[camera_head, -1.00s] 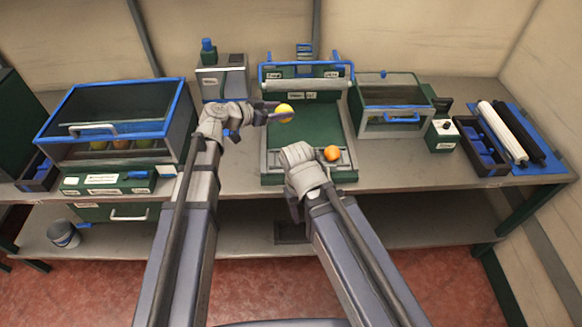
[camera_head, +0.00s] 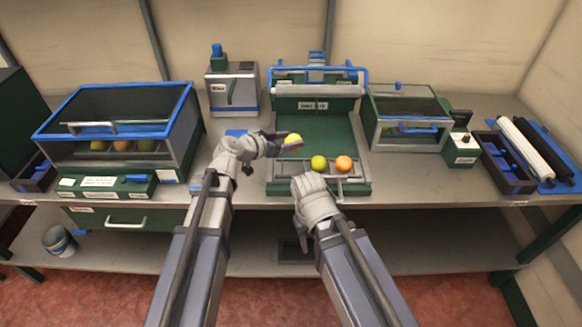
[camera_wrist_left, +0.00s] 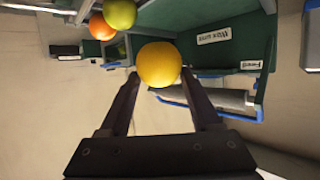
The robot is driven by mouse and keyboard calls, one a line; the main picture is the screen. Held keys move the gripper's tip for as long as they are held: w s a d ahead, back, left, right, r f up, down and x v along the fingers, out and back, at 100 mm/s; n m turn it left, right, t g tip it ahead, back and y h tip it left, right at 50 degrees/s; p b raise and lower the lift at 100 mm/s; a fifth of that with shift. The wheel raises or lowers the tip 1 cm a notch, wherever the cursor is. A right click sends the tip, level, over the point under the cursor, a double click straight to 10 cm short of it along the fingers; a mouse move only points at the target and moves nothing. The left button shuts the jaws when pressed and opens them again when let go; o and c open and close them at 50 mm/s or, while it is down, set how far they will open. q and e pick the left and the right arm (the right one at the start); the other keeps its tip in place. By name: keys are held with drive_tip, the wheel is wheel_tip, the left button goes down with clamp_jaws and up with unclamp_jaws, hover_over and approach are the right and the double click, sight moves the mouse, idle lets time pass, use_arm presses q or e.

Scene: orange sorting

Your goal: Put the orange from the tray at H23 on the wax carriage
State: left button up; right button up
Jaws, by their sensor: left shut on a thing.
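My left gripper (camera_head: 284,143) is shut on a yellow fruit (camera_head: 293,139) and holds it above the green bed of the middle machine (camera_head: 335,127). In the left wrist view the yellow fruit (camera_wrist_left: 158,63) sits between the two finger tips. A yellow-green fruit (camera_head: 319,162) and an orange fruit (camera_head: 343,163) rest side by side at the machine's front rail; both show at the top left of the wrist view. My right gripper (camera_head: 308,190) is just in front of that rail; its fingers are hidden.
A glass-fronted cabinet (camera_head: 182,124) with several fruits inside stands at left. A small glass-fronted box (camera_head: 405,141) stands right of the machine. A grey dispenser (camera_head: 245,88) stands behind my left gripper. Dark and white rollers (camera_head: 520,150) lie at far right.

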use_arm(q)
wheel_tip(320, 180, down, 9)
drive_tip(key=b, duration=0.8)
drive_tip(key=shift+f, duration=0.1)
drive_tip(key=o, duration=1.4)
